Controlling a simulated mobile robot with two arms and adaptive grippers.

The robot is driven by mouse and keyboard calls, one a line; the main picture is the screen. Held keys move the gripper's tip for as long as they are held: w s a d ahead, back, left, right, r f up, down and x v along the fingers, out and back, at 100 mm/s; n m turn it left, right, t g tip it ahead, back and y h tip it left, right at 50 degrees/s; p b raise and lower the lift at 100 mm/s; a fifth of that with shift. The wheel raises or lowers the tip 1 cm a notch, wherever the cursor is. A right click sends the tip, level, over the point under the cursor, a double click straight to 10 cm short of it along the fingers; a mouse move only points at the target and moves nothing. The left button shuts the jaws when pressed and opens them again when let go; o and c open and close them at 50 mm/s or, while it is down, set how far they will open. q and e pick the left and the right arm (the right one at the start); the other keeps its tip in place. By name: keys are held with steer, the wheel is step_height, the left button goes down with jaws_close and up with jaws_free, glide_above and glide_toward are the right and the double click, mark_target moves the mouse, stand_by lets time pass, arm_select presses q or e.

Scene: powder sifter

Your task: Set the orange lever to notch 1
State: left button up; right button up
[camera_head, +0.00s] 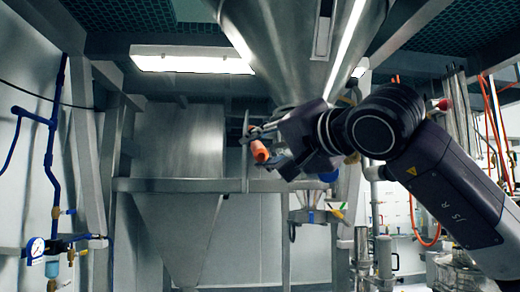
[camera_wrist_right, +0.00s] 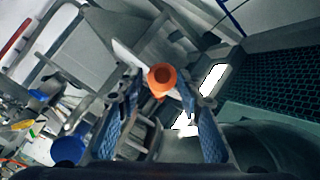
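The orange lever (camera_head: 259,151) is a short orange cylinder under the big metal hopper in the head view. In the right wrist view the round end of the orange lever (camera_wrist_right: 162,78) faces the camera, near the top of the gap between the fingers. My right gripper (camera_head: 268,144) is at the lever in the head view, and its fingers partly overlap it. In the wrist view my right gripper (camera_wrist_right: 160,92) is open, with a blue-padded finger on each side and visible gaps to the lever. The notches cannot be made out. My left gripper is not in view.
The large metal hopper (camera_head: 285,45) hangs above my right gripper. A horizontal metal rail (camera_head: 180,185) runs behind and below the lever. A second hopper (camera_head: 178,225) stands behind. Blue pipes and a gauge (camera_head: 36,247) are on the left wall.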

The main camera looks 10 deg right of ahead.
jaws_close()
steer(key=shift+f, duration=0.1)
steer(key=shift+n+t+y, duration=0.4)
steer(key=shift+n+t, duration=0.1)
steer(key=shift+t, duration=0.4)
steer(key=f+b, duration=0.1)
steer(key=b, duration=0.1)
steer(key=w+f+b, duration=0.1)
steer(key=f+b, duration=0.1)
steer(key=w+f+b, duration=0.1)
steer(key=b, duration=0.2)
steer(key=shift+f, duration=0.4)
steer(key=shift+w+f+y+b, duration=0.2)
steer(key=shift+w+y+b, duration=0.15)
steer(key=shift+b, duration=0.2)
steer(key=shift+o, duration=1)
jaws_free()
